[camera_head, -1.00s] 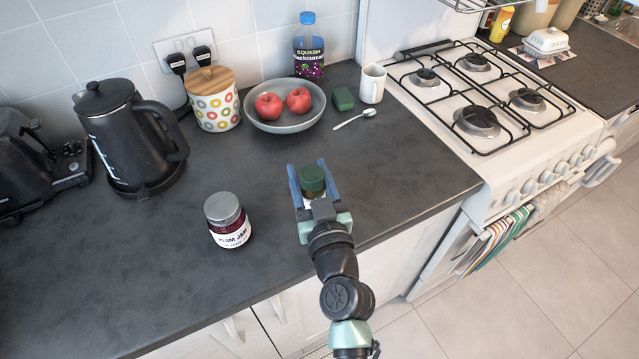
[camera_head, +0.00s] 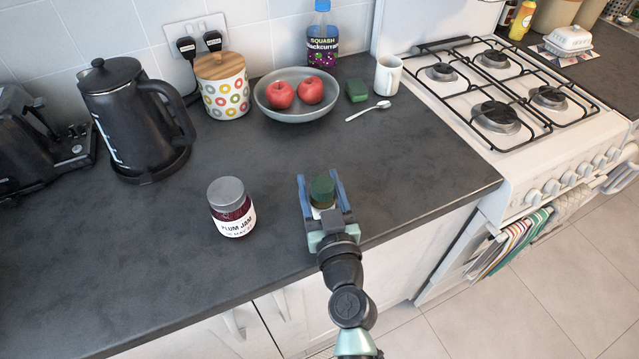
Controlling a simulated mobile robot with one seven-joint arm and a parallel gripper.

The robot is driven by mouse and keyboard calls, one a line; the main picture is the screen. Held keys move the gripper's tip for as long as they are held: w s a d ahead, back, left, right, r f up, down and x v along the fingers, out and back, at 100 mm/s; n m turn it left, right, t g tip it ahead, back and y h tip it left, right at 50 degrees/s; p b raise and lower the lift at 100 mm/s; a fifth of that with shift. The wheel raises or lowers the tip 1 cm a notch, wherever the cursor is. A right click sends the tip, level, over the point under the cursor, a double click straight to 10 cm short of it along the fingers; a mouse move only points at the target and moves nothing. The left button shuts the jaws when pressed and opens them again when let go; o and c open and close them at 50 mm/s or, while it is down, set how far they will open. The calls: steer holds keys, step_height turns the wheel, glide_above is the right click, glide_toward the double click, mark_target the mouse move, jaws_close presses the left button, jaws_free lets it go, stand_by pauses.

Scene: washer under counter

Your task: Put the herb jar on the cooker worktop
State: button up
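The herb jar (camera_head: 322,191), a small jar with a dark green lid, is between the two blue fingers of my gripper (camera_head: 323,192). The fingers stand on either side of it and appear shut on it. It is upright near the front edge of the dark counter (camera_head: 140,245); I cannot tell how far above the surface it is. Its lower part is hidden by my gripper. The white cooker (camera_head: 470,125) with black pan supports is to the right, and a dark worktop (camera_head: 607,66) lies beyond it.
A plum jam jar (camera_head: 232,208) stands left of my gripper. Behind are a kettle (camera_head: 135,120), patterned canister (camera_head: 222,88), fruit bowl (camera_head: 298,112), squash bottle (camera_head: 321,45), green block (camera_head: 357,90), mug (camera_head: 388,75) and spoon (camera_head: 368,110). A white carton-like item (camera_head: 570,40) sits on the far worktop.

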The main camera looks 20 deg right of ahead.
steer(key=shift+o, duration=1.3)
steer(key=shift+r, duration=0.1)
steer(key=shift+r+p, duration=0.2)
steer(key=shift+p, duration=0.15)
steer(key=s+b, duration=0.1)
steer(key=s, duration=0.2)
steer(key=s+a+b, duration=0.1)
steer(key=s, duration=0.3)
steer(key=s+a+b, duration=0.1)
steer(key=s+b, duration=0.1)
steer(key=s, duration=0.1)
steer(key=shift+s+f, duration=0.25)
steer(key=shift+s, duration=0.1)
steer(key=shift+s+a+r, duration=0.15)
steer(key=shift+s, duration=0.45)
